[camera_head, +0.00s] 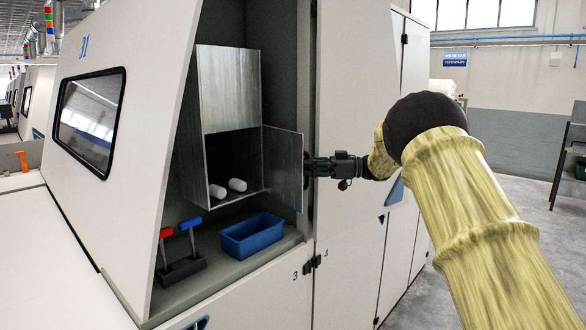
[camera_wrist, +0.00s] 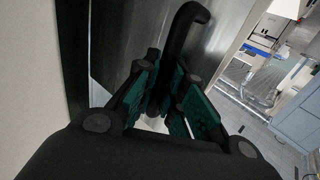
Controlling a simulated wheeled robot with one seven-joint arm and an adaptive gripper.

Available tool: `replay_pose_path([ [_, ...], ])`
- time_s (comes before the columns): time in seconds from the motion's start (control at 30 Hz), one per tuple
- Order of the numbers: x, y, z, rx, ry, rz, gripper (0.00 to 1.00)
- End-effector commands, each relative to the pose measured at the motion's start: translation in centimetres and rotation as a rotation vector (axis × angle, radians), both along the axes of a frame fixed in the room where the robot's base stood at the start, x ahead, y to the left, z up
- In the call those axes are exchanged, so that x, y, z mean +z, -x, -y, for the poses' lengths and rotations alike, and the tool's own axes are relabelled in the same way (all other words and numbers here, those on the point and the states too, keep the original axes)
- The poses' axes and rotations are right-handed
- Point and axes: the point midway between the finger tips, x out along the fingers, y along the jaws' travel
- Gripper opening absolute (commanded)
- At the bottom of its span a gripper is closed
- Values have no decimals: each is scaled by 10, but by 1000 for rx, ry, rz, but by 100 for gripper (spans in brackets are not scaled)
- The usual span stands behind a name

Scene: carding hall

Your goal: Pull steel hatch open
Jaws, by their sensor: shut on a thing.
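The steel hatch (camera_head: 284,166) hangs on the lower front of a steel box (camera_head: 229,90) inside the white machine's bay. It stands swung outward at its right side, and the box's lower compartment is open to view. Two white rolls (camera_head: 237,185) lie inside on the floor of the box. My gripper (camera_head: 312,167) is at the hatch's right side. In the wrist view my gripper (camera_wrist: 170,105) is shut on a dark, hooked handle (camera_wrist: 178,50) in front of the steel panel.
A blue bin (camera_head: 252,236) sits on the ledge below the box. Left of it, a red-knobbed lever (camera_head: 166,233) and a blue-knobbed lever (camera_head: 190,224) stand up. A white machine panel (camera_head: 352,90) is close behind my gripper. Open floor (camera_head: 500,215) lies to the right.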

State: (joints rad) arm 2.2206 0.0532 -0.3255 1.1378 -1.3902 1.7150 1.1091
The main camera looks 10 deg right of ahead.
Motion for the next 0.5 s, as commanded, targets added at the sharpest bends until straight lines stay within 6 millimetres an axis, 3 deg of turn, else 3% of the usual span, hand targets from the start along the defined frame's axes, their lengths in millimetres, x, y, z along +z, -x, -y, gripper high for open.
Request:
replay_pose_path([
  [0.2, -1, -2, 21, 26, 0, -1, 0],
  [0.5, -1, -3, 26, 36, 1, -2, 0],
])
